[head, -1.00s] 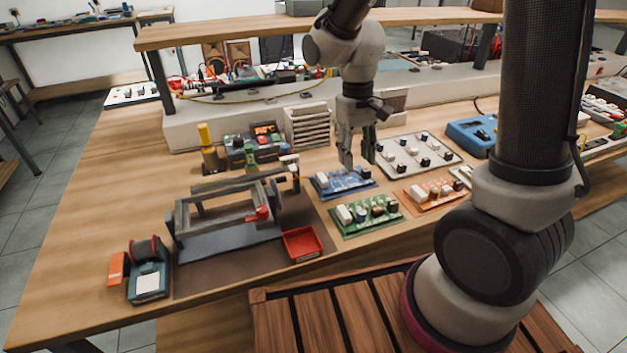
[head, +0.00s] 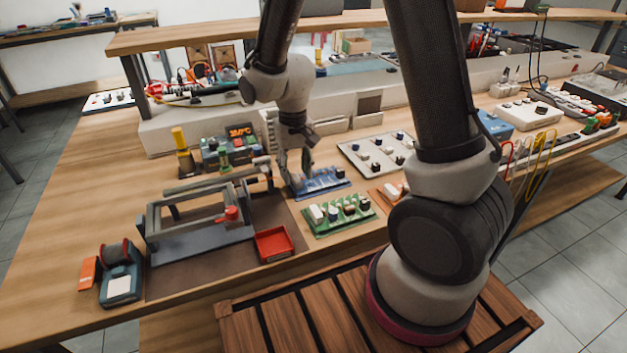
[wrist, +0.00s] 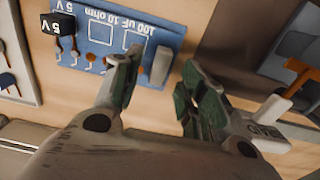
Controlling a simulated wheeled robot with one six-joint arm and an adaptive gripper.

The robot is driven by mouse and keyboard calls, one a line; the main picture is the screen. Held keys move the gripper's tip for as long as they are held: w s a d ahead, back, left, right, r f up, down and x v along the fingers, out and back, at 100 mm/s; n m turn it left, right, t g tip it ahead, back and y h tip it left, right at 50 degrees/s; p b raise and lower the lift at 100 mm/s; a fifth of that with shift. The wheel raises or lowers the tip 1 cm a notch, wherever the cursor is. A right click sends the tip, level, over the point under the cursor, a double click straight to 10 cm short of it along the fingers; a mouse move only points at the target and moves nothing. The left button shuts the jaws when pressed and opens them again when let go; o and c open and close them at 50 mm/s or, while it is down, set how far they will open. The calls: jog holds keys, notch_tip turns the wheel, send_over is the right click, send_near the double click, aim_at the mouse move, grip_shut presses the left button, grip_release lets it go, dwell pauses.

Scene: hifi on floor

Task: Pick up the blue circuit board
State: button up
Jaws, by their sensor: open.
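The blue circuit board (head: 328,181) lies flat on the wooden workbench, behind a green circuit board. In the wrist view the blue board (wrist: 100,38) shows white print, a black "5 V" part and a pale grey block (wrist: 161,66) near its right edge. My gripper (head: 293,184) points down at the left end of the blue board in the head view and hides part of it. In the wrist view my gripper (wrist: 160,82) is open and empty. One finger overlaps the board, the other is over bare wood, and the grey block shows between them. I cannot tell whether they touch.
The green board (head: 338,216) lies in front, with a red tray (head: 273,244) to its left. A grey frame fixture (head: 200,220) stands left. A white panel with knobs (head: 378,153) lies behind right. An orange board is partly hidden by my arm.

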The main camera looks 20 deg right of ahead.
notch_tip(320, 180, down, 2)
jog(key=shift+f, duration=0.1)
jog(key=shift+c, duration=0.2)
grip_shut()
